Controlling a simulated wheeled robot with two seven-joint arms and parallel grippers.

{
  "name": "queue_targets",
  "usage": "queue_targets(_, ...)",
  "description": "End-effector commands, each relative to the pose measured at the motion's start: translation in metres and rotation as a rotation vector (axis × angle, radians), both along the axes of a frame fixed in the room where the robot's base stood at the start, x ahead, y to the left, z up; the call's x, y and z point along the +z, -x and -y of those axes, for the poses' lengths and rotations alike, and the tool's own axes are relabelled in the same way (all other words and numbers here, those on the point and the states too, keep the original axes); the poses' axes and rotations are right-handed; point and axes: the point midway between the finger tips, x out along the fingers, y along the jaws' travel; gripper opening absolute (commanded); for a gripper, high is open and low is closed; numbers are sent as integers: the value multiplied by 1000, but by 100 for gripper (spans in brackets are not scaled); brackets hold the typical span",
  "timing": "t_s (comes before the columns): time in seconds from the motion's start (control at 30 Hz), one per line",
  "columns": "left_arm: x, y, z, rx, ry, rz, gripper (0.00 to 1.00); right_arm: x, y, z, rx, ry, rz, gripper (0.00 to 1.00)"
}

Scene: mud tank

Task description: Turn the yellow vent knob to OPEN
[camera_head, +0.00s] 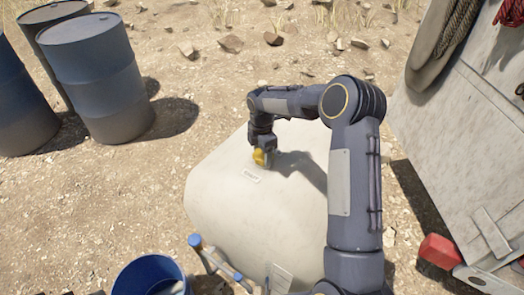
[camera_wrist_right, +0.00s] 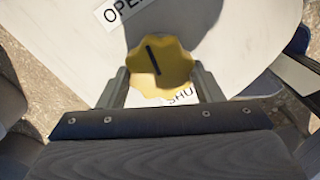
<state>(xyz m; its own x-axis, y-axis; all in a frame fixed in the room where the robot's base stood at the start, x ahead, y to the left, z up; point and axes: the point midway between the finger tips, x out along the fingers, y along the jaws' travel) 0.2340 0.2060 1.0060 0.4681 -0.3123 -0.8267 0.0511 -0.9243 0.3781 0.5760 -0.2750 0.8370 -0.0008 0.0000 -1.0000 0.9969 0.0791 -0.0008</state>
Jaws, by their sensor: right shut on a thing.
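The yellow vent knob (camera_head: 258,158) sits on top of the pale tank (camera_head: 222,205). It has a scalloped rim and a black line on its face in the right wrist view (camera_wrist_right: 165,58). The line tilts slightly, its upper end toward the OPEN label (camera_wrist_right: 120,11) at the upper left. A SHUT label (camera_wrist_right: 183,96) lies below the knob, partly hidden by it and the gripper. My right gripper (camera_head: 262,148) reaches down from above and is shut on the knob, one finger on each side. My left gripper is not in view.
Blue barrels (camera_head: 95,80) stand at the upper left. A blue bucket (camera_head: 125,278) and a blue-capped pipe (camera_head: 195,241) are near the tank's front. A pale panelled structure (camera_head: 465,150) with ropes and a red block (camera_head: 438,250) stands at the right. Stones lie behind.

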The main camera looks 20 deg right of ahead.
Motion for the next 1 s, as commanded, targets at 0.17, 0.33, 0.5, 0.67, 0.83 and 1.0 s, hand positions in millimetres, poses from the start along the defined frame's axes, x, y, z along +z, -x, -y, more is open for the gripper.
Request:
queue_targets(0.17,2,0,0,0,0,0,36,1,-1,0,102,0,3,37)
queue_targets(0.33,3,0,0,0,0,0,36,1,0,0,167,0,4,37)
queue_targets(0.5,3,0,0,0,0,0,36,1,0,0,198,0,4,37)
queue_targets(0.67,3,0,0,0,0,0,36,1,0,0,208,1,4,37)
queue_targets(0.83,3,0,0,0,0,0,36,1,0,0,209,1,4,37)
queue_targets(1.0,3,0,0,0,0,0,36,1,0,0,209,1,4,66)
